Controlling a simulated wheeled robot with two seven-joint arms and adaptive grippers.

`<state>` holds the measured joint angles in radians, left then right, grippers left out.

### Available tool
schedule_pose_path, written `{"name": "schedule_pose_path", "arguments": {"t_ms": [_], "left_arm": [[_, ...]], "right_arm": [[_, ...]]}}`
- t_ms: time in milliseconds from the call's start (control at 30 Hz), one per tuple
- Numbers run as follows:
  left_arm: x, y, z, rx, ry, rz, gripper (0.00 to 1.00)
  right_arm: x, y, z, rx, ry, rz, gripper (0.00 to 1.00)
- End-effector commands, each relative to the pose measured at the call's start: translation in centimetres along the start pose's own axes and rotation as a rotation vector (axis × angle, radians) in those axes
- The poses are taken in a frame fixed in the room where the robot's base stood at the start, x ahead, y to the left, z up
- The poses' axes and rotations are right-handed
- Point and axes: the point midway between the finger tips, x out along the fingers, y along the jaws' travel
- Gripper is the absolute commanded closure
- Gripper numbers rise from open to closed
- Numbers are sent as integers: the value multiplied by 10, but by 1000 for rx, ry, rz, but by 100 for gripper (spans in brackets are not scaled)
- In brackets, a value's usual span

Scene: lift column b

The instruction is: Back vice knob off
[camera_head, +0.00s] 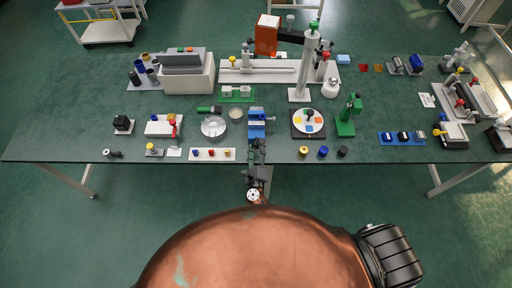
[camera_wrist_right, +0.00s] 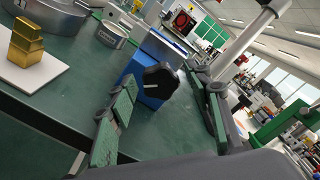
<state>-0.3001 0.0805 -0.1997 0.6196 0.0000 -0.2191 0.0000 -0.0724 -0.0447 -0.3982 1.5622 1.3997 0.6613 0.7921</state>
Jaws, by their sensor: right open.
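The blue vice (camera_head: 257,122) stands near the front edge of the green table, around the middle. Its black lobed knob (camera_wrist_right: 160,78) faces me in the right wrist view, with a white mark on it; the blue vice body shows behind it. My right gripper (camera_head: 257,146) reaches in from the front, just before the vice. In the wrist view its green-padded fingers are open, one on each side of the knob, with visible gaps; I cannot tell how far the tips reach past it. In the head view the gripper covers the knob. My left gripper is not in view.
A white plate with small coloured blocks (camera_head: 197,154) lies left of the gripper. A round grey dish (camera_head: 213,126) is left of the vice. A dial disc (camera_head: 308,123) and a green press (camera_head: 346,122) stand to the right. Table is bare directly right of the gripper.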

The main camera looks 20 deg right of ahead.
Motion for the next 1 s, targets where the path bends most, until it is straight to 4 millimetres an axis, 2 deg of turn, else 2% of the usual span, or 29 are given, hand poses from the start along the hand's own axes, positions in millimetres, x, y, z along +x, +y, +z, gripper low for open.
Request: {"name": "schedule_pose_path", "arguments": {"t_ms": [167, 500, 633, 800, 1000], "left_arm": [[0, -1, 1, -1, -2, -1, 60], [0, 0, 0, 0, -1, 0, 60], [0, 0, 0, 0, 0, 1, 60], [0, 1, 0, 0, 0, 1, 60], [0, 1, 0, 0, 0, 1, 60]], "right_arm": [[-12, 1, -1, -1, 1, 1, 54], [-81, 1, -1, -1, 2, 2, 54], [-102, 1, -1, -2, 1, 3, 54], [-117, 0, 0, 0, 0, 0, 54], [-120, 0, 0, 0, 0, 0, 54]]}}
